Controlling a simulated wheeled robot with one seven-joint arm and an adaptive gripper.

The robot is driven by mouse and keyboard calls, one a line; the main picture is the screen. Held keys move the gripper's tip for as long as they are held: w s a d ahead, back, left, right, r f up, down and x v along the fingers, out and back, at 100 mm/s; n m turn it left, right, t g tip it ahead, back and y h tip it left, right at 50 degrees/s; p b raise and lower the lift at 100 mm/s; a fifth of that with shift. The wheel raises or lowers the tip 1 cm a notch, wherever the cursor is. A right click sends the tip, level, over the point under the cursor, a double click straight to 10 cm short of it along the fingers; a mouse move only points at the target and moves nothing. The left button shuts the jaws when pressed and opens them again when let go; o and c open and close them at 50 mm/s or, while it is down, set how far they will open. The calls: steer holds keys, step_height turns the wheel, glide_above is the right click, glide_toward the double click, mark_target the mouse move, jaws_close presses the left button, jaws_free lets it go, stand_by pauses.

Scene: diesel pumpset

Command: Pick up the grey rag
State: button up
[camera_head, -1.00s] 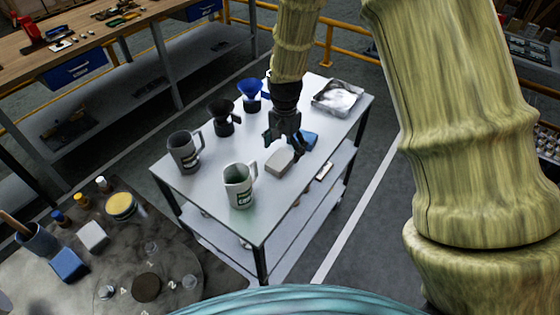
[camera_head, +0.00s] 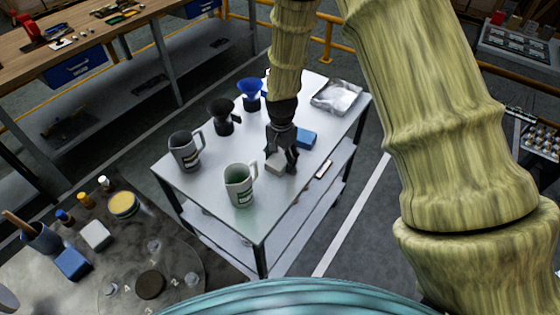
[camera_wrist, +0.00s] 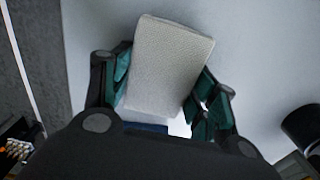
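The grey rag (camera_head: 274,163), a pale folded block, lies on the white cart top (camera_head: 215,185). It also shows large in the wrist view (camera_wrist: 168,65), slightly tilted. My gripper (camera_head: 282,168) is over it, pointing down. In the wrist view my gripper (camera_wrist: 165,92) is open, with its green-padded fingers on either side of the rag's lower part. The left finger overlaps the rag's left edge; whether it touches cannot be told. In the head view the fingers partly hide the rag.
A blue rag (camera_head: 306,138) lies close behind the gripper. A grey mug (camera_head: 184,152) and a pale green-grey mug (camera_head: 239,186) stand to the left. A black funnel (camera_head: 223,117), a blue funnel (camera_head: 249,95) and a metal tray (camera_head: 337,96) are farther back.

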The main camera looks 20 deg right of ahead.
mark_target(281, 156)
steer(key=shift+c, duration=1.4)
steer(key=shift+r+b, duration=0.5)
steer(key=shift+r, duration=0.25)
steer(key=shift+r+b, duration=0.35)
steer(key=shift+r, duration=0.5)
steer(key=s+a+b, duration=0.1)
steer(key=s, duration=0.4)
steer(key=s+a+r+b, duration=0.1)
steer(key=s, duration=0.4)
steer(key=s+a+r+b, duration=0.1)
steer(key=s+a+b, duration=0.1)
steer(key=s, duration=0.3)
steer(key=shift+s, duration=0.3)
steer(key=o, duration=0.5)
steer(key=shift+f, duration=0.1)
steer(key=c, duration=0.3)
steer(key=shift+f, duration=0.1)
